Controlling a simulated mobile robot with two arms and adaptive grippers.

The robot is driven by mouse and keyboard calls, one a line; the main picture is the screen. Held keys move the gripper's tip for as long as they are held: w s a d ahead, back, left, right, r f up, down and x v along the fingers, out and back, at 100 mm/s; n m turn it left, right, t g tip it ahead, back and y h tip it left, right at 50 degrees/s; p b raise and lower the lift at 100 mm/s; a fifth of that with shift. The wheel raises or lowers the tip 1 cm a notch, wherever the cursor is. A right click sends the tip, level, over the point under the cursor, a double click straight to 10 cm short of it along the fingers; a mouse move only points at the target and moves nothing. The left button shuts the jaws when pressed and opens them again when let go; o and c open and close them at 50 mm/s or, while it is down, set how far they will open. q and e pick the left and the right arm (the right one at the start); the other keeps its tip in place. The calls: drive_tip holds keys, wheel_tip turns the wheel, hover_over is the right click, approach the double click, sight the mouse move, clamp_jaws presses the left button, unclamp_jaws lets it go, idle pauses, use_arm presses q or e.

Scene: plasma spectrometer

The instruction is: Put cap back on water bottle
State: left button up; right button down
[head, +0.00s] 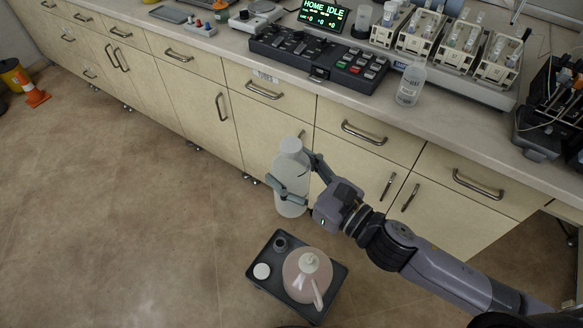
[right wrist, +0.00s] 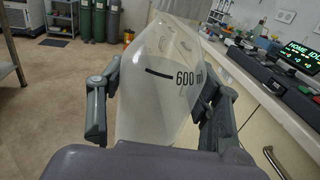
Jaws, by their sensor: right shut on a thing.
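A pale translucent bottle (head: 289,174) is held upright in front of the cabinet doors, above the floor. My right gripper (head: 286,168) is shut around its body from the right. In the right wrist view the bottle (right wrist: 160,95) stands between the two fingers, with a black "600" mark on its side. The bottle's top looks flat and white in the head view; I cannot tell whether it is open or covered. A round white disc, looking like a cap (head: 262,271), lies on a dark tray (head: 254,284) below. My left gripper is out of view.
The tray also carries a pinkish jug (head: 305,275) with a spout and a small dark cup (head: 281,242). The counter (head: 440,110) behind holds a control panel (head: 318,60), a clear container (head: 411,84) and sample racks (head: 465,45).

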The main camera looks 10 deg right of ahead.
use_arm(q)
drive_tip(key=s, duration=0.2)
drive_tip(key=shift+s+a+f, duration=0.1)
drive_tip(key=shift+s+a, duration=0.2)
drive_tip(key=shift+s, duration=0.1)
